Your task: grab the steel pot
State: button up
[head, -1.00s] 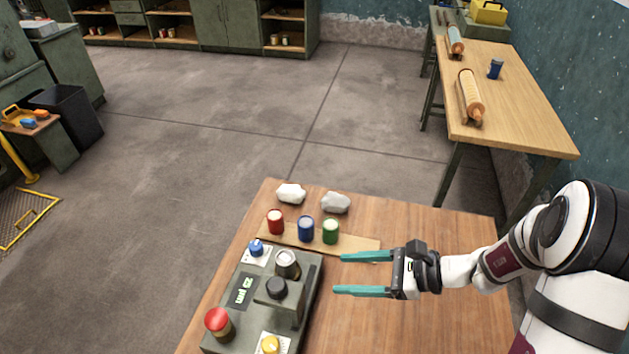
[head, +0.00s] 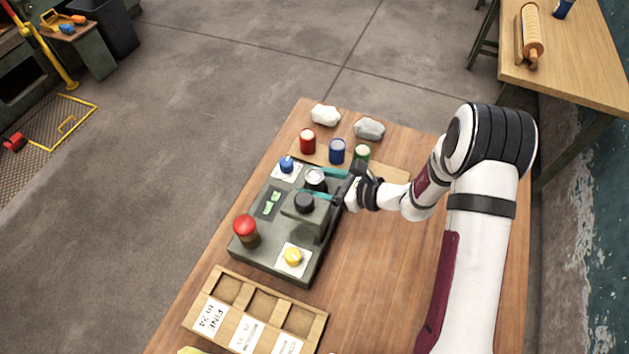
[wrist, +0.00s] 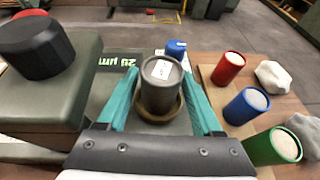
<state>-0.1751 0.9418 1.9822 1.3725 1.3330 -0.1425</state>
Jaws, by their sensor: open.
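The steel pot (head: 315,179) is a small grey metal cylinder with a pale lid. It stands upright on the grey-green machine (head: 272,238), beside the black knob. In the wrist view the pot (wrist: 160,86) sits in a round brownish ring on the machine. My gripper (wrist: 160,92) is open, with one teal finger on each side of the pot. Whether the fingers touch it I cannot tell. In the head view my gripper (head: 328,186) reaches the pot from the right, and its fingers are partly hidden.
Red (head: 307,141), blue (head: 337,151) and green (head: 361,154) pots stand on a wooden strip near the gripper. Two pale rocks (head: 325,115) lie behind. The black knob (head: 304,202) rises close to the pot. A wooden compartment tray (head: 318,324) is at the front.

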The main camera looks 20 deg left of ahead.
grip_shut()
dwell(0.3)
